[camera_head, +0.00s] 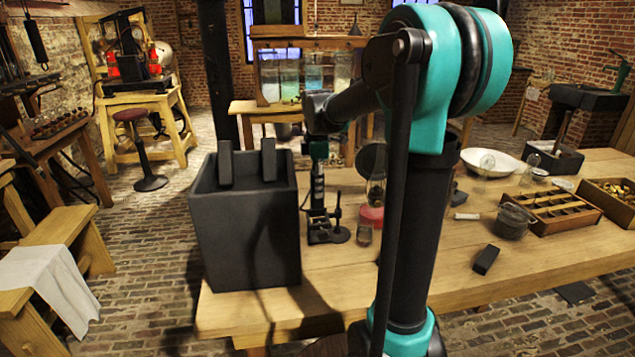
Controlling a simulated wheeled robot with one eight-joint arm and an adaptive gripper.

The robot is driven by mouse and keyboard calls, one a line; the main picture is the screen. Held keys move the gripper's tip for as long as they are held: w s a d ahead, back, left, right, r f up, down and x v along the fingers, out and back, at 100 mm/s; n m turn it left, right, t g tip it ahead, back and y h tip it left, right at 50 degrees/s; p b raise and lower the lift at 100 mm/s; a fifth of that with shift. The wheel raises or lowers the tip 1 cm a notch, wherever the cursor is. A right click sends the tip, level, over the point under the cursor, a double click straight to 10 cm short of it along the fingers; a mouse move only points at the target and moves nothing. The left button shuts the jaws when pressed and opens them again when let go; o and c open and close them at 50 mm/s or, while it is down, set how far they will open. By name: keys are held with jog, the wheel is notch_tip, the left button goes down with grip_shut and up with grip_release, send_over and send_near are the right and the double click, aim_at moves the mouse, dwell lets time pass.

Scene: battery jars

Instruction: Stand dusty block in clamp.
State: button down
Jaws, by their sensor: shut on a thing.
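My gripper (317,204) points down over the table, right of the big dark box. It is shut on a small dark thing, which looks like a block, though its outline merges with the dark fingers. A small dark clamp stand (338,235) with an upright screw and a round foot is right at the fingertips. I cannot tell whether the held thing touches the clamp. Another dark block (486,259) lies flat on the table to the right of my arm.
The big dark box (245,235) stands at the table's left end, with two upright slabs (225,164) at its top. A red-based glass lamp (372,214) and a small jar (364,234) are close right of the clamp. A compartment tray (552,208) and a dark pot (513,221) stand farther right.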

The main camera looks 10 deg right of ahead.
aim_at(318, 205)
jog(key=shift+f, duration=3.6)
dwell(1.9)
jog(key=c, duration=1.1)
grip_release()
jog(key=shift+c, duration=0.2)
notch_tip(318, 205, up, 12)
jog(key=shift+f, duration=0.1)
jog(key=s+d+f+m+t, duration=0.1)
jog(key=s+f+m, duration=0.5)
jog(key=s, duration=0.1)
jog(key=s+d+f+m+t, duration=0.1)
jog(key=s+f+m, duration=0.5)
jog(key=s+f, duration=0.1)
jog(key=s+d+f+m+t, duration=0.2)
jog(key=s+f+m, duration=0.4)
jog(key=s+f, duration=0.1)
jog(key=shift+s+f, duration=0.1)
jog(key=shift+s, duration=0.4)
